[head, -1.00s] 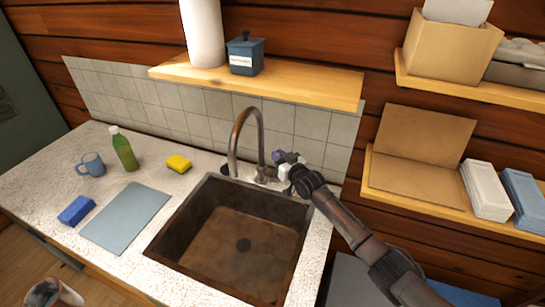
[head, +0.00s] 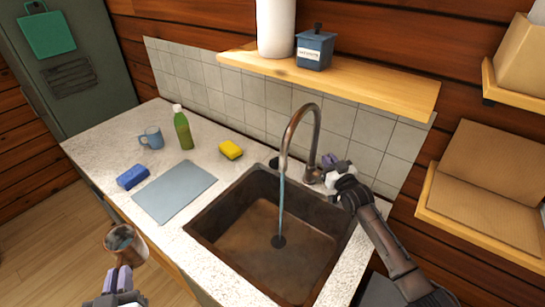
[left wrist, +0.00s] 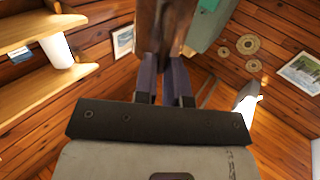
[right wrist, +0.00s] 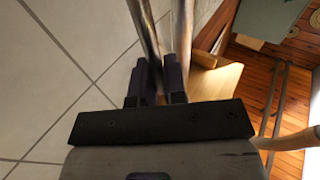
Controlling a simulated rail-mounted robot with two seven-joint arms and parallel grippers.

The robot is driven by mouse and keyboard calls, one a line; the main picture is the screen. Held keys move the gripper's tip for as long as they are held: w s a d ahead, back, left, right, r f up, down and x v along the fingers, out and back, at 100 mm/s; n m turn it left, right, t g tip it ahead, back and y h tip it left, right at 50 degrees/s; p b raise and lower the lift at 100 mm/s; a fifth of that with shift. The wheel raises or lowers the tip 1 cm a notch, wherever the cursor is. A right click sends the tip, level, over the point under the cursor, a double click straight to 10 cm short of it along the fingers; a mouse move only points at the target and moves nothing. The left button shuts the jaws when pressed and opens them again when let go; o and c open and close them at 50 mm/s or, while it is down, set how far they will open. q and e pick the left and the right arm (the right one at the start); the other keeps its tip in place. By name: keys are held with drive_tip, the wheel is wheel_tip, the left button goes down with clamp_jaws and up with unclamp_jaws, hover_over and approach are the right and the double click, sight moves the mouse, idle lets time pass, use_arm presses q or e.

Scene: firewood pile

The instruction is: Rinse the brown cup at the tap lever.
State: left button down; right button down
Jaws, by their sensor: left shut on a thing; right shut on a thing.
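The brown cup (head: 119,246) is at the lower left of the head view, in front of the counter and away from the sink. Its open mouth faces up and shows a grey-blue patch inside. My left gripper (head: 121,275) is shut on it; the cup's brown side also fills the top of the left wrist view (left wrist: 163,30). My right gripper (head: 333,163) is shut on the tap lever beside the tap's base, and the lever is mostly hidden by the fingers. The curved tap (head: 303,107) pours a thin water stream (head: 281,200) into the brown sink (head: 240,238).
Left of the sink lie a grey-blue mat (head: 175,190), a blue block (head: 132,177) and a yellow sponge (head: 231,149). A blue mug (head: 152,137) and a green bottle (head: 183,130) stand further back. A wooden shelf (head: 390,92) overhangs the tap. The sink basin is empty.

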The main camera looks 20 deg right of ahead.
drive_tip(key=c, duration=1.2)
unclamp_jaws()
drive_tip(key=shift+s, duration=0.1)
drive_tip(key=s+p, duration=0.2)
drive_tip(key=s, duration=0.9)
drive_tip(key=shift+s+d+f, duration=0.35)
drive_tip(key=shift+s+f, duration=0.05)
drive_tip(key=shift+f, duration=0.05)
drive_tip(key=shift+d, duration=0.15)
